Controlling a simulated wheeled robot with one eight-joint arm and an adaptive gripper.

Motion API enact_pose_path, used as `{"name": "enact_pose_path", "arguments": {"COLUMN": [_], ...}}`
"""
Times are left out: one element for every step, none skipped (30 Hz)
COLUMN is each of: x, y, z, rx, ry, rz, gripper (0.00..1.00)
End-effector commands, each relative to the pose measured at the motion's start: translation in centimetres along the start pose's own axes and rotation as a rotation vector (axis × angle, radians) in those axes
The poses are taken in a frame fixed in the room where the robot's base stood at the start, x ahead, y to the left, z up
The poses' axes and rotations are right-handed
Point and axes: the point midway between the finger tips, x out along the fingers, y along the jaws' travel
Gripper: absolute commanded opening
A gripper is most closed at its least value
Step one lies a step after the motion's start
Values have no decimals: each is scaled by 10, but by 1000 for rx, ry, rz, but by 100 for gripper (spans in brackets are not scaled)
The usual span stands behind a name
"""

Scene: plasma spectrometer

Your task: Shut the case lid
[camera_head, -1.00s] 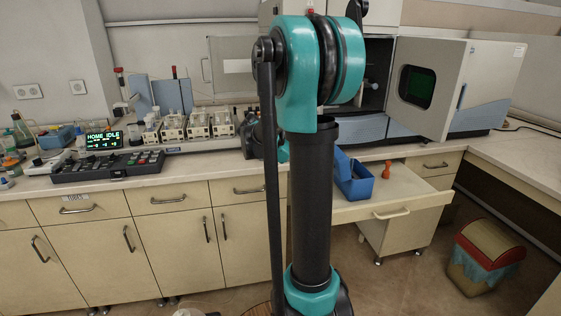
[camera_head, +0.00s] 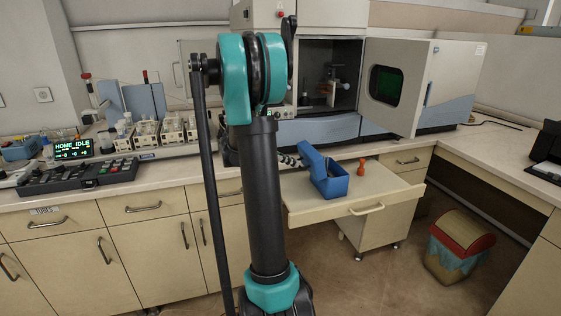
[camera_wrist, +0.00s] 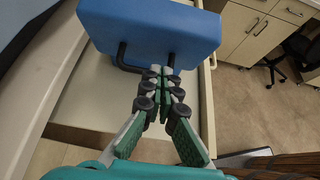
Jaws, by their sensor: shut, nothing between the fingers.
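The blue case (camera_head: 332,187) stands on a pulled-out drawer top below the bench. Its blue lid (camera_head: 312,158) is open, standing up and tilted at the case's left side. In the wrist view a blue panel (camera_wrist: 150,30), which looks like part of the case, fills the top middle, with a black bar handle along its near edge. My gripper (camera_wrist: 163,76) is shut and empty, its fingertips close to that edge; I cannot tell whether they touch. In the head view my gripper (camera_head: 291,161) is just left of the lid, partly hidden by my arm.
A small orange-red object (camera_head: 361,167) stands right of the case on the drawer top (camera_head: 325,210). The spectrometer (camera_head: 400,85) stands behind with its door open. A control panel (camera_head: 75,175) and glassware are on the bench at left. A bin (camera_head: 458,245) stands on the floor at right.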

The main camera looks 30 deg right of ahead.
Motion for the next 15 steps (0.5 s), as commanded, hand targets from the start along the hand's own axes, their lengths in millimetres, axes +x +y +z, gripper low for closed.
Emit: {"name": "enact_pose_path", "arguments": {"x": [5, 8, 11, 13, 14, 16, 17, 18, 18, 19, 19, 19, 19, 19, 19], "y": [-1, -1, -1, -1, -1, -1, 0, 0, 0, 0, 0, 0, 0, 0, 0], "z": [5, 8, 11, 13, 14, 16, 17, 18, 19, 19, 20, 20, 20, 20, 20], "rx": [2, 2, 2, 2, 2, 1, 1, 1, 0, 0, 0, 0, 0, 0, 0], "ry": [0, 0, 0, 0, 0, 0, 0, 0, 0, 0, 0, 0, 0, 0, 0], "rz": [-2, -1, -2, -2, -1, -1, 0, 0, 0, 1, 1, 1, 1, 1, 1], "gripper": [0, 0, 0, 0, 0, 0, 0, 0, 0, 0, 0, 0, 0, 0, 0]}}
